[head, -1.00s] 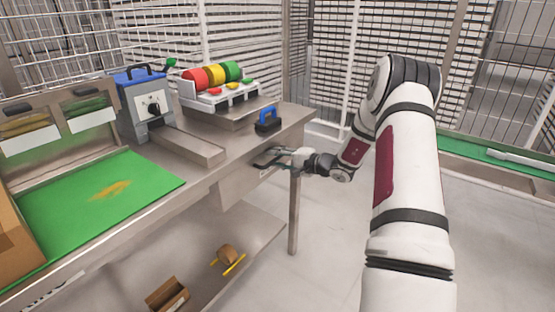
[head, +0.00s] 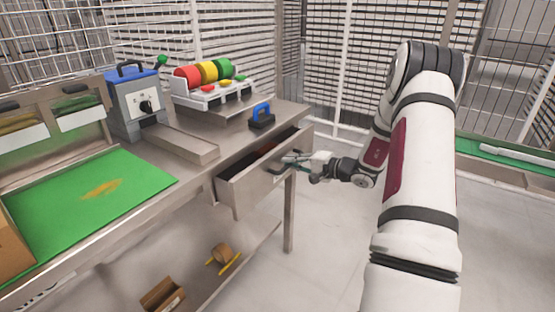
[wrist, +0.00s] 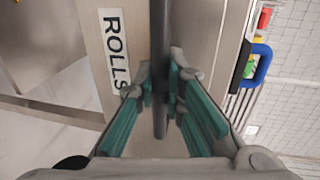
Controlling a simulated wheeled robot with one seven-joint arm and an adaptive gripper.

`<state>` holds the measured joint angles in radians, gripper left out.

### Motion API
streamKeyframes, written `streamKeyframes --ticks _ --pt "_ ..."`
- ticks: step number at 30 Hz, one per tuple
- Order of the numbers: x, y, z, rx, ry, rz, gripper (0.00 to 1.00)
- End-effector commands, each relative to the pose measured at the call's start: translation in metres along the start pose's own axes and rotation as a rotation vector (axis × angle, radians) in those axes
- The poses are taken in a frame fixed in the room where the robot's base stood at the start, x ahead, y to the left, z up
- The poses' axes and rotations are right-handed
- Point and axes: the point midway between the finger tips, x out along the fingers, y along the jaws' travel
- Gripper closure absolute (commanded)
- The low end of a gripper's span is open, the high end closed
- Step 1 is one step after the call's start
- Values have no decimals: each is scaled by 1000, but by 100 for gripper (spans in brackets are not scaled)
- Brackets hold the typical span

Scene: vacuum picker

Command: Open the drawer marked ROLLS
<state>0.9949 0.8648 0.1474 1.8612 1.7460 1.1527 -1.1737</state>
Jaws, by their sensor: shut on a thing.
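The ROLLS drawer (head: 240,190) is in the metal bench at its right end and is pulled partly out, with its dark inside showing in the head view. Its label (wrist: 115,50) reads ROLLS in the wrist view, on the drawer front. A dark bar handle (wrist: 160,75) runs along the front beside the label. My gripper (head: 289,160) is at the drawer front, and in the wrist view its teal-padded fingers (wrist: 162,98) stand on both sides of the handle, shut on it.
On the bench top (head: 105,235) are a green mat (head: 130,185), a grey machine with a blue top (head: 138,105), a rack of coloured rolls (head: 210,75) and a blue-handled block (head: 262,117). A bench leg (head: 289,215) stands below the drawer. Floor to the right is clear.

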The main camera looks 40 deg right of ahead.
Motion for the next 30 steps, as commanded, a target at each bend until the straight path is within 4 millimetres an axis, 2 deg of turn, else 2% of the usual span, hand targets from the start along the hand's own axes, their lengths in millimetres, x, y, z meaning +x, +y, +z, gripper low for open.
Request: streamKeyframes --ticks 1,6,18,24,30 --pt "-16 5 -2 2 6 3 100" --pt "-63 15 -2 2 6 3 100" --pt "-163 36 -1 1 6 3 100" --pt "-196 42 0 2 3 2 100" --pt "-213 46 0 3 1 2 100"
